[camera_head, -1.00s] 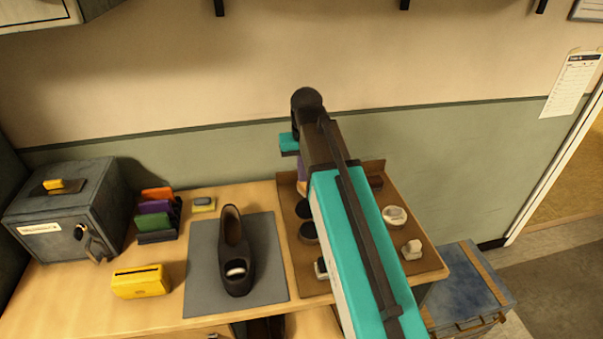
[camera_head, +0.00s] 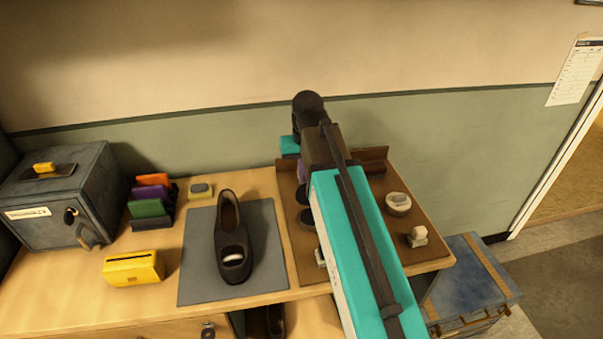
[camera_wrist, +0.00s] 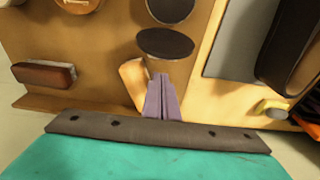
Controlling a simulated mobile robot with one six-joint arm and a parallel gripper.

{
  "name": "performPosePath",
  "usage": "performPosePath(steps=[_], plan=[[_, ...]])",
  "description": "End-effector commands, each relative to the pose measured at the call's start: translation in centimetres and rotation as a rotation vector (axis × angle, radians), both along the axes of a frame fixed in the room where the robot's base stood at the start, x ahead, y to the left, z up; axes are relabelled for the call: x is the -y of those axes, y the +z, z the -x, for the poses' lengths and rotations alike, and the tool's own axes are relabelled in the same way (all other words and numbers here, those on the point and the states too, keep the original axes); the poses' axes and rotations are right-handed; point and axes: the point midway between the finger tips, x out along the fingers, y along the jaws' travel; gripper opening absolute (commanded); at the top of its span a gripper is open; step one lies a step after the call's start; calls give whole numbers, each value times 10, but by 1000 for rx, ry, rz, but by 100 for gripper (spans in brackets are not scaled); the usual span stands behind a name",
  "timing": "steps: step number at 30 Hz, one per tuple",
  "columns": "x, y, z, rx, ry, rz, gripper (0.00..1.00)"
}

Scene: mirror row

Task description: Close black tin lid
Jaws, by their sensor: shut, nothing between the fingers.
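The black tin shows as two dark round discs on the brown tray (camera_head: 430,250). In the head view one disc (camera_head: 302,194) lies behind the other (camera_head: 308,217), both partly hidden by my arm. In the wrist view the nearer disc (camera_wrist: 165,43) and the farther disc (camera_wrist: 171,9) lie close together; I cannot tell which is the lid or how far it is tilted. My gripper (camera_wrist: 163,97), with purple fingers, is shut and empty on the wall side of the nearer disc. It looks close to the disc, but contact is unclear.
A tan rounded piece (camera_wrist: 132,82) is beside my fingers. The tray also holds a brown brush (camera_wrist: 45,74), a pale round tin (camera_head: 398,202) and a white knobbed item (camera_head: 417,237). A black shoe (camera_head: 234,240) stands on the grey mat (camera_head: 196,265). The wall is close behind.

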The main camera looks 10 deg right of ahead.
Motion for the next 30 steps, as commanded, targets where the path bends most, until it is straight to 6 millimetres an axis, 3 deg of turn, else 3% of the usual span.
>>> performPosePath(steps=[10,30], plan=[[-2,3,20,-1,1,0,0],[-1,4,16,21,0,1,0]])
